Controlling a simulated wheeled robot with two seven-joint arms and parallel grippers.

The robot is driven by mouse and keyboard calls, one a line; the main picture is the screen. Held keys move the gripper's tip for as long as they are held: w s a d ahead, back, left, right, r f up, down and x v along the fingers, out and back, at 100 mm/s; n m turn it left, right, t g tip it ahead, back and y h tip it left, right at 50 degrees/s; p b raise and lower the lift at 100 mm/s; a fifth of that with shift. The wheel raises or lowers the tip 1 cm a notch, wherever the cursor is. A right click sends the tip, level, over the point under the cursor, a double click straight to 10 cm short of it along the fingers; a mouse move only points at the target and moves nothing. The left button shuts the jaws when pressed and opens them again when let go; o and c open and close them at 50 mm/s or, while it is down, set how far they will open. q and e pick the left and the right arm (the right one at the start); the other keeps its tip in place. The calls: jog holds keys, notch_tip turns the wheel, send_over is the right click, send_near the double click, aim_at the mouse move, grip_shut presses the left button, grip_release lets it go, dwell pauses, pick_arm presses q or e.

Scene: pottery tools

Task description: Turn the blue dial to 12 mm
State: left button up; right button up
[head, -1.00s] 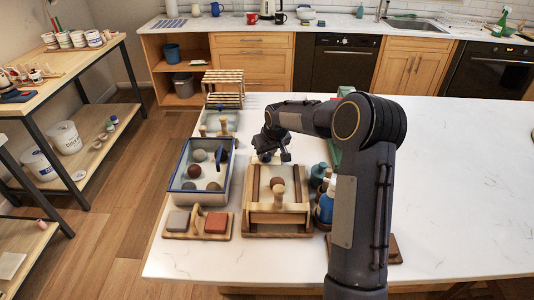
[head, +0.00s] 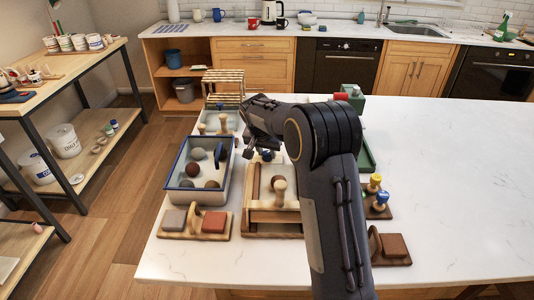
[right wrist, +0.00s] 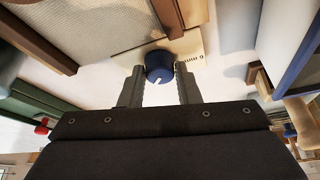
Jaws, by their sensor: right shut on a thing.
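The blue dial (right wrist: 160,66) sits on a pale plate at the end of a wooden-framed device, between the two fingers of my right gripper (right wrist: 160,76). The fingers are shut on its sides. A white pointer mark shows on the dial's face, towards the bottom of the right wrist view. In the head view the dial (head: 267,156) is a small blue spot at the far end of the wooden device (head: 272,217), partly hidden by my right gripper. My left gripper is not in view.
A blue-rimmed tray (head: 171,181) with several round pieces stands left of the device. A board with grey and red blocks (head: 214,222) lies in front of it. Yellow and blue-topped tools (head: 376,191) stand to the right. The right side of the white table (head: 450,190) is clear.

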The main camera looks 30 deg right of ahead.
jog(key=shift+m+g+h, duration=0.3)
jog(key=shift+m+g, duration=0.1)
jog(key=shift+m, duration=0.8)
jog(key=o, duration=1)
jog(key=shift+c, duration=0.2)
jog(key=v, duration=0.8)
jog(key=shift+b, duration=0.35)
jog(key=shift+w, duration=0.1)
